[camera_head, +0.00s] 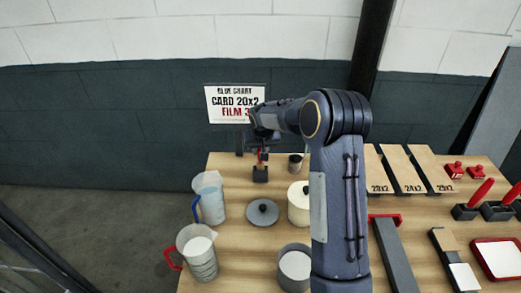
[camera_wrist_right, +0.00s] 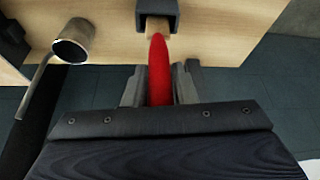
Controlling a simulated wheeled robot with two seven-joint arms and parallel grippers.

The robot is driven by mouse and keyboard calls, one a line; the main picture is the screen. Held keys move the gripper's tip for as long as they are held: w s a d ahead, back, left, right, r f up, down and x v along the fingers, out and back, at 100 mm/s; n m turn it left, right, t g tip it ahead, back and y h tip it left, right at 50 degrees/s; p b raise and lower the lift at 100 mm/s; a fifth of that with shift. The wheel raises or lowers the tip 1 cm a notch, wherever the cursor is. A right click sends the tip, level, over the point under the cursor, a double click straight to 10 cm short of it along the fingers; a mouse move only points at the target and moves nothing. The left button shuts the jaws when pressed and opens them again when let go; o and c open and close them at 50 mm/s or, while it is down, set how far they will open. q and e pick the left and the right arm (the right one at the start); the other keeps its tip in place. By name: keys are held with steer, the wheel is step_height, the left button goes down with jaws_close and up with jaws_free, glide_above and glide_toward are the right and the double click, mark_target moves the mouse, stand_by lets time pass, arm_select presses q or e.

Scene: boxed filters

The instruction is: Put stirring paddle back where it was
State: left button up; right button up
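The stirring paddle (camera_wrist_right: 159,65) has a red handle and a wood-coloured part that meets a dark notched holder (camera_wrist_right: 172,24) in the right wrist view. I cannot tell how far it sits in the holder. In the head view a little of its red handle (camera_head: 263,156) shows under my right gripper (camera_head: 262,150), above the dark holder block (camera_head: 260,174) at the table's back left. My right gripper (camera_wrist_right: 160,85) has its fingers closed against both sides of the red handle. My left gripper is not in view.
On the table (camera_head: 228,235) stand two jugs (camera_head: 209,197) (camera_head: 200,257), a grey lid (camera_head: 262,212), a cream pot (camera_head: 299,205) and a grey pot (camera_head: 295,266). A metal ladle (camera_wrist_right: 74,42) is near the holder. Boards (camera_head: 408,168) lie at right. A sign (camera_head: 235,103) is behind.

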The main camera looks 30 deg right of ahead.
steer(key=o, duration=0.3)
steer(key=shift+r, duration=0.15)
